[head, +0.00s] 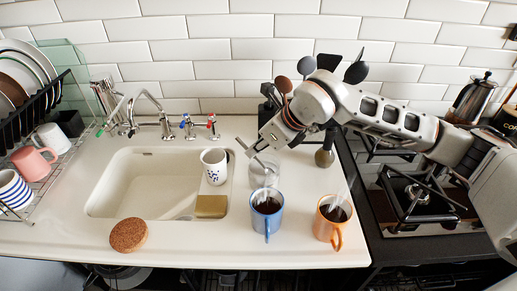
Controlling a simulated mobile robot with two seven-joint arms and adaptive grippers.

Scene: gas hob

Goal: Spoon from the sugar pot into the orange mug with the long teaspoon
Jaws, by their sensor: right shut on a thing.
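The orange mug (323,228) stands on the white counter near the hob, with dark liquid in it and steam above. A clear glass jar (265,176), which looks like the sugar pot, stands behind the blue mug. My right gripper (256,149) is just above the jar, shut on a thin grey utensil, apparently the long teaspoon (259,161). Its lower end points down into or behind the jar's mouth; I cannot tell which. The spoon's bowl and the jar's contents are too small to make out. My left gripper is not in view.
A blue mug (267,224) of dark liquid stands in front of the jar, left of the orange mug. A patterned white mug (214,167) is at the sink's (150,185) right side. A round cork piece (128,235) lies at the front. The gas hob (412,200) is right.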

